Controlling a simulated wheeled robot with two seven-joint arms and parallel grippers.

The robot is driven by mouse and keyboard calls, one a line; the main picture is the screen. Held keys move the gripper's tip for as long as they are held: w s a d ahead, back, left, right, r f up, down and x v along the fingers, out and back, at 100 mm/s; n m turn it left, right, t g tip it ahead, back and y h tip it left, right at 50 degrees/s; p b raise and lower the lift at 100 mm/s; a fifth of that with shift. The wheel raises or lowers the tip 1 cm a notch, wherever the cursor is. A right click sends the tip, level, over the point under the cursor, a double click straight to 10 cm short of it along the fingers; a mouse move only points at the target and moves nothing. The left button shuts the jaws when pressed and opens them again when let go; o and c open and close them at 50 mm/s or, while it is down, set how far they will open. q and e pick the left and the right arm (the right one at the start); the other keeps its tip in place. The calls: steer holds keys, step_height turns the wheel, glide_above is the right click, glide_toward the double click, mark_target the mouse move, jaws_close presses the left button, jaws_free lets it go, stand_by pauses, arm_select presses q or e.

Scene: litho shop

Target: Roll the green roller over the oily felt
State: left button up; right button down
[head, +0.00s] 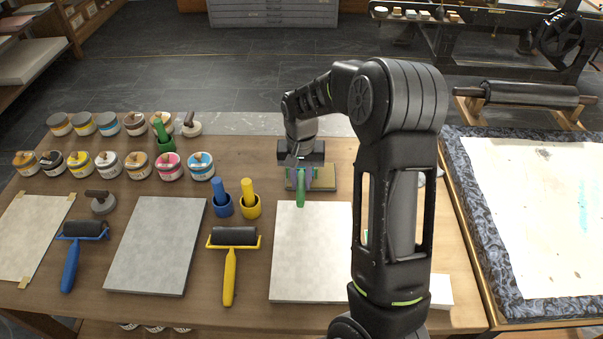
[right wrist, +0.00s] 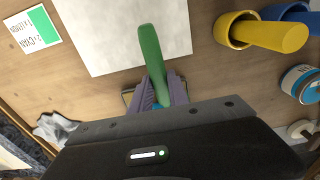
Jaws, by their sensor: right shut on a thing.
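The green roller shows as a green handle (head: 301,192) pointing toward the front of the table; its roller head is hidden under my gripper. In the right wrist view the green handle (right wrist: 150,55) sticks out from between the purple-grey fingers. My right gripper (head: 300,174) is shut on it. A tan and olive pad (head: 325,183), which looks like the oily felt, lies just beneath my right gripper, mostly covered by it. I cannot tell whether the roller touches the pad. My left gripper is not in view.
A pale stone slab (head: 305,265) lies just in front of the pad. The yellow cup (head: 250,209) and blue cup (head: 223,208) stand to its left. A yellow roller (head: 231,270) and a blue roller (head: 70,270) lie on the table. Several ink cans stand at the back left.

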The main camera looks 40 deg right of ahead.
mark_target(301, 190)
steer(key=shift+s+a, duration=1.1)
steer(key=shift+s, duration=0.25)
steer(key=shift+w, duration=0.1)
steer(key=shift+w+d, duration=1.05)
steer(key=shift+w, duration=0.1)
steer(key=shift+w+f, duration=0.1)
